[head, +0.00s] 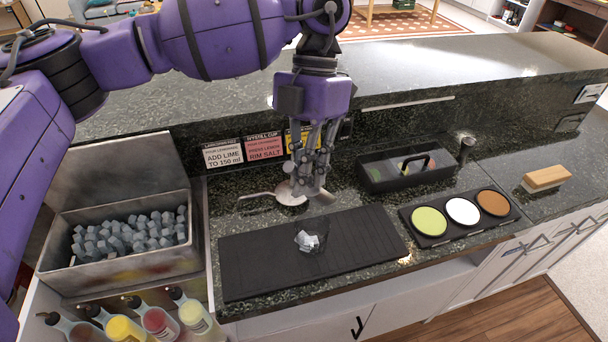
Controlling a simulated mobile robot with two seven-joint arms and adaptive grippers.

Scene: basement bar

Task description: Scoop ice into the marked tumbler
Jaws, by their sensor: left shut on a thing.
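The clear tumbler (310,240) stands on the black bar mat with several pale ice cubes in it; its mark cannot be made out. My left gripper (311,186) points down above the counter just behind the mat. It is shut on a metal utensil (290,195), seemingly the scoop, with a thin handle-like part reaching left; the fingers partly hide it. More ice cubes (130,235) lie in the steel ice bin (120,272) at left, whose lid stands open. My right gripper is not in view.
The black mat (255,255) is otherwise bare. Right of it are a black caddy (372,178), a tray with three coloured dishes (437,237) and a brush (546,178). Bottles (160,322) stand before the bin. Small signs (222,154) stand behind, against the raised bar ledge.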

